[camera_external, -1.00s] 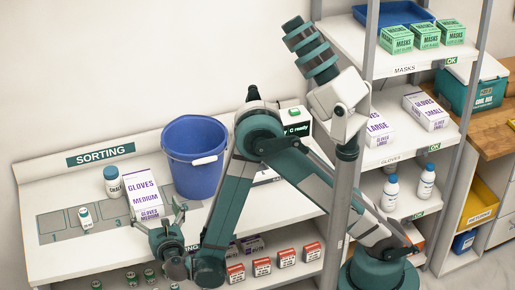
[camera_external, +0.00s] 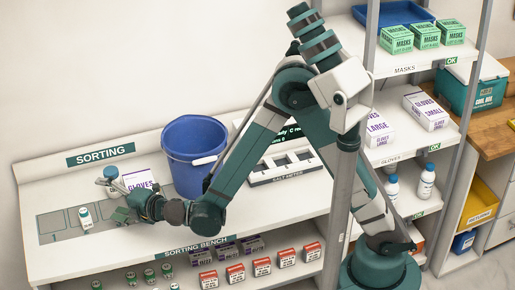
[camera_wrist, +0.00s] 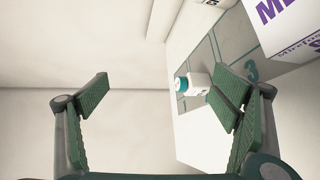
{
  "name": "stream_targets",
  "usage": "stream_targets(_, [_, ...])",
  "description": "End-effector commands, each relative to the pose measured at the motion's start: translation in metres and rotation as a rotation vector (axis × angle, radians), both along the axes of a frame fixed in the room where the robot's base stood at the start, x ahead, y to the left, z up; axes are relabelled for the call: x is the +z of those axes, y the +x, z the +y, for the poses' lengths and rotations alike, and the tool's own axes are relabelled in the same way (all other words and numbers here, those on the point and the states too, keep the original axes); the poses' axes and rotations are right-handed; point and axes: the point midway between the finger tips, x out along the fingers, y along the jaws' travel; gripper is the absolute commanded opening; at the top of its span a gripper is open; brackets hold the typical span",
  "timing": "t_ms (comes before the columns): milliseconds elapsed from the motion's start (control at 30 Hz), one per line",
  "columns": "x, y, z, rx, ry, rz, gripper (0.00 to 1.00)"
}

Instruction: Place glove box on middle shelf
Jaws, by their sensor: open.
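The medium glove box (camera_external: 139,178), white with purple lettering, stands on the sorting bench. My arm hides its lower part in the external view. In the wrist view the glove box (camera_wrist: 288,28) shows at the upper right, outside my fingers. My gripper (camera_external: 112,198) is open and empty, in front and to the left of the box, over the bench. In the wrist view my gripper (camera_wrist: 168,92) has its fingers wide apart. The middle shelf (camera_external: 397,152), labelled GLOVES, holds a large glove box (camera_external: 378,130) and a small glove box (camera_external: 427,111), with a gap between them.
A blue bucket (camera_external: 190,150) stands right of the box. A grey shelf post (camera_external: 343,195) rises in front of the rack.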

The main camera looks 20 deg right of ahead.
Motion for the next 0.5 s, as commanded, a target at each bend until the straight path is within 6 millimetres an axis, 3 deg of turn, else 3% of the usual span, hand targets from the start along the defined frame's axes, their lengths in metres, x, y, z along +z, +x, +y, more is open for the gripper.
stream_targets(200, [0.010, -0.053, 0.057, 0.122, 0.386, 0.342, 0.87])
stream_targets(500, [0.046, -0.106, 0.097, 0.227, 0.918, 0.867, 0.87])
